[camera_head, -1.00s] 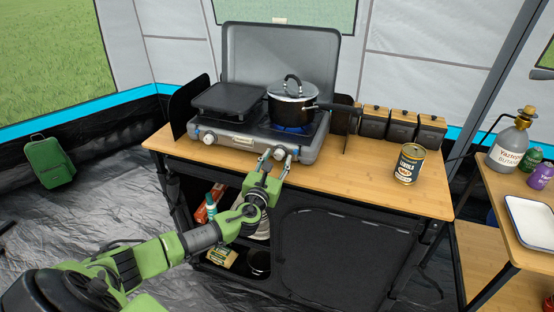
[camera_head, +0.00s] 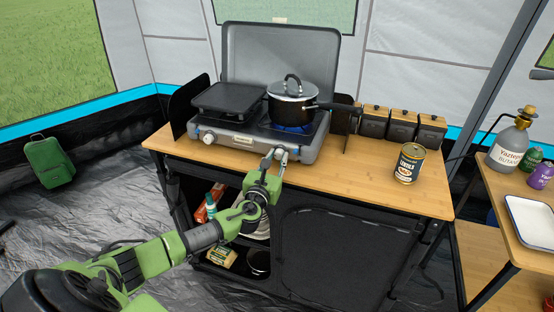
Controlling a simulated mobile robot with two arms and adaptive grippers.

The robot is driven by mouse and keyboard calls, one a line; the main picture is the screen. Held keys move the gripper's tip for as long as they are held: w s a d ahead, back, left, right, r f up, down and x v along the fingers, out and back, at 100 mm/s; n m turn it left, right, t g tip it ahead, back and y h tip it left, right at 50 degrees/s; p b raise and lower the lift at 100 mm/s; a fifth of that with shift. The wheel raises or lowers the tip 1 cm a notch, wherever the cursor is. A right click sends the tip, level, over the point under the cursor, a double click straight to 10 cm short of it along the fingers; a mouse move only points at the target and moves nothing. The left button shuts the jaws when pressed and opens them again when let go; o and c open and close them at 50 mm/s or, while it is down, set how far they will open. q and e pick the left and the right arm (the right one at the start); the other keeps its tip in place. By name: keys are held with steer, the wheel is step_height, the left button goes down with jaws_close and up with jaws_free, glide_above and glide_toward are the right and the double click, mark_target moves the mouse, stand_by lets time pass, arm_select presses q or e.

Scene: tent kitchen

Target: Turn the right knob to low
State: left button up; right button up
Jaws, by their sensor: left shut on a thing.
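The camping stove (camera_head: 247,140) stands on the bamboo-topped table with its grey lid (camera_head: 283,62) up. A black pot (camera_head: 292,104) with a glass lid sits on the right burner, and blue flame shows under it. The left knob (camera_head: 208,138) is white and in plain sight on the stove's front. My left gripper (camera_head: 274,155) is at the right end of the stove's front, shut on the right knob. The knob is mostly hidden by the fingers, so its setting cannot be read. My right gripper is out of view.
A black griddle plate (camera_head: 228,100) covers the left burner. A tin can (camera_head: 408,163) stands on the table (camera_head: 340,178) to the right, before a row of dark canisters (camera_head: 402,125). Clear tabletop lies between stove and can. A side table holds a gas bottle (camera_head: 509,145) and a tray (camera_head: 534,220).

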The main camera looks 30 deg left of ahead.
arm_select(q)
steer(key=n, duration=0.3)
steer(key=shift+f+b, duration=0.1)
steer(key=shift+b, duration=0.3)
steer(key=n, duration=0.4)
steer(key=shift+a+b, duration=0.1)
steer(key=shift+b, duration=0.3)
steer(key=n, duration=0.3)
steer(key=shift+n+g, duration=0.3)
steer(key=shift+n, duration=0.1)
steer(key=shift+n+h+b, duration=0.3)
steer(key=shift+n+h, duration=0.1)
steer(key=shift+n, duration=1.4)
steer(key=shift+a, duration=0.1)
steer(key=o, duration=1.1)
steer(key=shift+s, duration=0.1)
